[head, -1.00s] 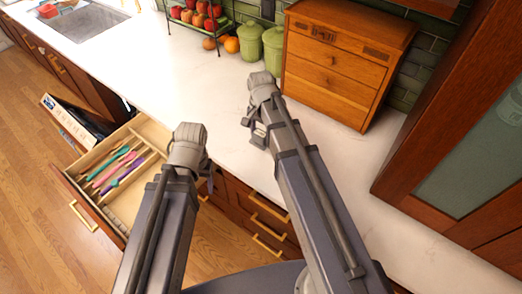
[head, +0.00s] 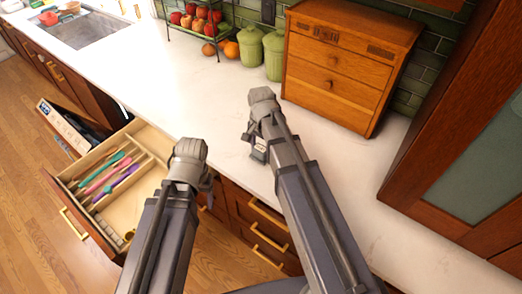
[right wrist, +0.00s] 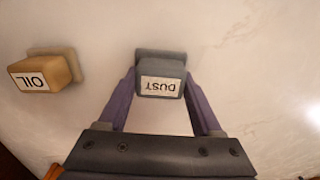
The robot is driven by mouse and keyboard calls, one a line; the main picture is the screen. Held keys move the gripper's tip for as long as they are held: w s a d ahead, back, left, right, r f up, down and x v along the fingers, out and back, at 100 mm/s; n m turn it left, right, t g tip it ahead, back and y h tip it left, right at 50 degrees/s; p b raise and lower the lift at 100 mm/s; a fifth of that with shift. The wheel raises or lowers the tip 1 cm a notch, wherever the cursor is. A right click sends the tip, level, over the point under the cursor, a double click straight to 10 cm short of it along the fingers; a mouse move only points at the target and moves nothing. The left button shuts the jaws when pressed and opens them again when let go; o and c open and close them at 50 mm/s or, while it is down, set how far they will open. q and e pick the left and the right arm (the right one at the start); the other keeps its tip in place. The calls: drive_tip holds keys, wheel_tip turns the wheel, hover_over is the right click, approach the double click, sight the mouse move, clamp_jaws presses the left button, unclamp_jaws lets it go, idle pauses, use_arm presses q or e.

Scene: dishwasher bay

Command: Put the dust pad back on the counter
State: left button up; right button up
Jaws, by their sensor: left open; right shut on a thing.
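The dust pad (right wrist: 160,87) is a grey block with a white label reading DUST, upside down in the right wrist view. My right gripper (right wrist: 162,100) is shut on it, with a purple finger on either side. The white counter (right wrist: 100,125) lies behind the pad; I cannot tell if they touch. In the head view my right gripper (head: 257,150) is over the counter's front part, and my own arm mostly hides the pad there. My left gripper (head: 208,192) is open near the counter's front edge, its fingers partly hidden by its wrist.
A tan OIL pad (right wrist: 45,73) lies left of the dust pad in the right wrist view. A wooden chest (head: 345,65) and green canisters (head: 250,45) stand at the back. An open drawer (head: 140,185) with utensils juts out at left. The counter's middle is clear.

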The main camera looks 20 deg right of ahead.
sight(261, 147)
drive_tip(key=shift+f, duration=0.2)
drive_tip(key=o, duration=1.5)
drive_tip(key=shift+c, duration=0.2)
drive_tip(key=shift+r, duration=0.15)
wheel_tip(261, 147, up, 12)
drive_tip(key=p, duration=1.2)
drive_tip(key=s+a+n+h, duration=0.1)
drive_tip(key=s+a+n, duration=0.9)
drive_tip(key=s+n, duration=0.4)
drive_tip(key=shift+s+a, duration=0.25)
drive_tip(key=shift+a, duration=0.1)
drive_tip(key=shift+r, duration=0.1)
